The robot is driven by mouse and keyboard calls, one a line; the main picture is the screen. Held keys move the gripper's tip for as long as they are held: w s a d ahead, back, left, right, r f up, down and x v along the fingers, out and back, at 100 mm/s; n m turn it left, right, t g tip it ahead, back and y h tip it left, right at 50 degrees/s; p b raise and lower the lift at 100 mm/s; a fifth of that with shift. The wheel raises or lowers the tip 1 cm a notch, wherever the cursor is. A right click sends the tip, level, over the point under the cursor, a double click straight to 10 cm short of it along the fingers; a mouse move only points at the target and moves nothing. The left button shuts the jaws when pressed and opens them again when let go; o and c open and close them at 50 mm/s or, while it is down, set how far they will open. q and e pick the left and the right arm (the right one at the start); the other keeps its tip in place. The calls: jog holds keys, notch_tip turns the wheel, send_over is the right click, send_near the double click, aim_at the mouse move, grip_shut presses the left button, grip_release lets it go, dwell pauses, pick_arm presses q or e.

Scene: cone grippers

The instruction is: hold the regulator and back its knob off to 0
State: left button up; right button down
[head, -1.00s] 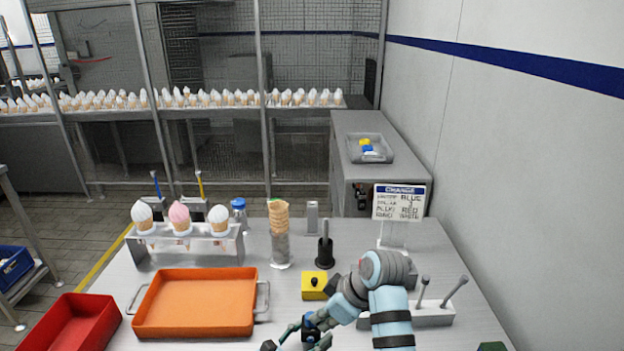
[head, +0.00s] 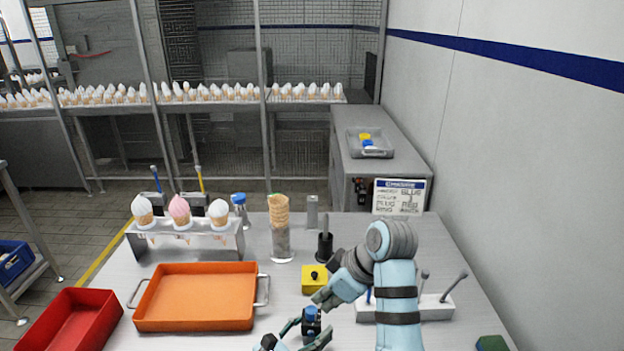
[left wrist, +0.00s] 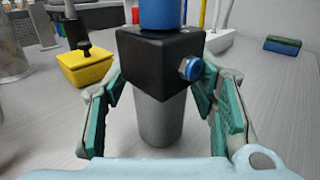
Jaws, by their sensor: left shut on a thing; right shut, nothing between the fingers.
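The regulator is a black block (left wrist: 160,58) with a blue knob (left wrist: 166,14) on top, a blue round fitting on its side and a grey cylinder below. In the head view the regulator (head: 311,323) is small at the bottom centre, upright. My left gripper (head: 303,340) is shut on it, with green finger pads on either side, also seen in the left wrist view (left wrist: 162,105). My right gripper (head: 320,300) is shut and empty, close above and beside the knob; I cannot tell whether it touches. The knob's setting is not readable.
A yellow block (head: 315,283) with a black knob lies just behind. An orange tray (head: 197,322) is to the left, and a white rack (head: 430,310) with upright tools to the right. A cone stack (head: 280,228), black holder (head: 325,249) and sign (head: 399,198) stand further back.

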jog(key=shift+r, duration=0.35)
pick_arm(q)
jog(key=o, duration=1.4)
